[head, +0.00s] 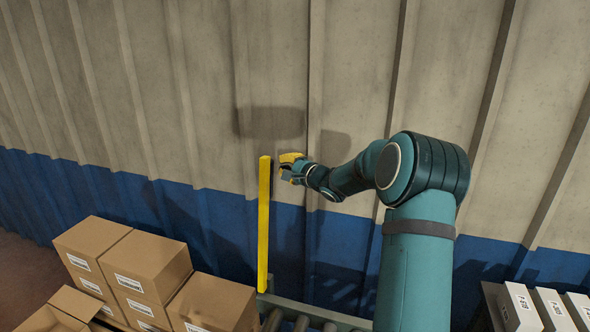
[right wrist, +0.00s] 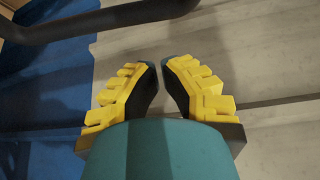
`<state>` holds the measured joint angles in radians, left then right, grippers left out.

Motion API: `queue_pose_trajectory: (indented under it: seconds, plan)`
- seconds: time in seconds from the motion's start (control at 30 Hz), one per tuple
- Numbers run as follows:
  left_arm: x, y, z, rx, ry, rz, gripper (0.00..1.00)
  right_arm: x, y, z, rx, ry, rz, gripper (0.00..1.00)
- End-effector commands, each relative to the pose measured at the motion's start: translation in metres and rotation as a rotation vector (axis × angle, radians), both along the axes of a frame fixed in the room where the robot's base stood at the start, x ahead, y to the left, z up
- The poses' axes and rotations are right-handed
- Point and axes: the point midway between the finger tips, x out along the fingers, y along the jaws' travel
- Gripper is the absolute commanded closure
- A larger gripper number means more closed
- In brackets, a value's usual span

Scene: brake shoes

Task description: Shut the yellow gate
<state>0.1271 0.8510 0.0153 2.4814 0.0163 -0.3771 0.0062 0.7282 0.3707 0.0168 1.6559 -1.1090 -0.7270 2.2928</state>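The yellow gate (head: 264,225) shows in the head view as a narrow upright yellow bar, seen nearly edge-on, at the end of a roller conveyor. My right gripper (head: 287,168) is just right of the gate's upper end, and I cannot tell whether it touches it. In the right wrist view my right gripper (right wrist: 160,66) has a narrow gap between its yellow-backed fingertips, with nothing between them. The yellow gate cannot be made out in the right wrist view. My left gripper is in neither view.
Cardboard boxes (head: 146,266) stand left of the gate. The roller conveyor (head: 302,322) lies at the bottom centre. White boxes (head: 520,306) stand at the lower right. A ribbed grey and blue wall (head: 330,60) is behind. A dark bar (right wrist: 110,19) crosses the top of the right wrist view.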

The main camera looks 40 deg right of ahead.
Motion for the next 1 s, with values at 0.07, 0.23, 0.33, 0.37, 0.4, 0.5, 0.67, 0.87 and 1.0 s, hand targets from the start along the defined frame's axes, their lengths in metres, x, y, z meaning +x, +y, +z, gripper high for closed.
queue_pose_trajectory:
  seconds: [0.07, 0.23, 0.33, 0.37, 0.4, 0.5, 0.67, 0.87, 1.0]
  plan:
    - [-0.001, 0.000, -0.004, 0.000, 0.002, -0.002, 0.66, -0.004, 0.010, 0.001, -0.001, 0.000, 0.001, 1.00]
    - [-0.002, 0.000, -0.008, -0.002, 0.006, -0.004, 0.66, -0.008, 0.024, 0.004, -0.001, 0.000, 0.000, 1.00]
    - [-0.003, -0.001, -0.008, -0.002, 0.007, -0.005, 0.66, -0.009, 0.028, 0.004, -0.001, 0.001, -0.001, 1.00]
    - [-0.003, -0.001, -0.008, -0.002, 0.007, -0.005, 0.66, -0.009, 0.029, 0.005, -0.002, 0.000, -0.001, 1.00]
    - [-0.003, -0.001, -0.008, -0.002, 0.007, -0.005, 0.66, -0.010, 0.029, 0.005, -0.002, 0.000, -0.001, 1.00]
    - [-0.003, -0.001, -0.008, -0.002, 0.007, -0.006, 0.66, -0.010, 0.029, 0.005, -0.002, 0.000, -0.001, 1.00]
    - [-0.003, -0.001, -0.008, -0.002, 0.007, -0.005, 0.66, -0.010, 0.029, 0.005, -0.002, 0.000, -0.001, 1.00]
    - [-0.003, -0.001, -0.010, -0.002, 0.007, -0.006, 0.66, -0.008, 0.031, 0.006, -0.010, -0.003, 0.000, 1.00]
    - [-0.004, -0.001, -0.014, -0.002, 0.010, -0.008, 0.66, -0.005, 0.034, 0.009, -0.031, -0.016, 0.001, 1.00]
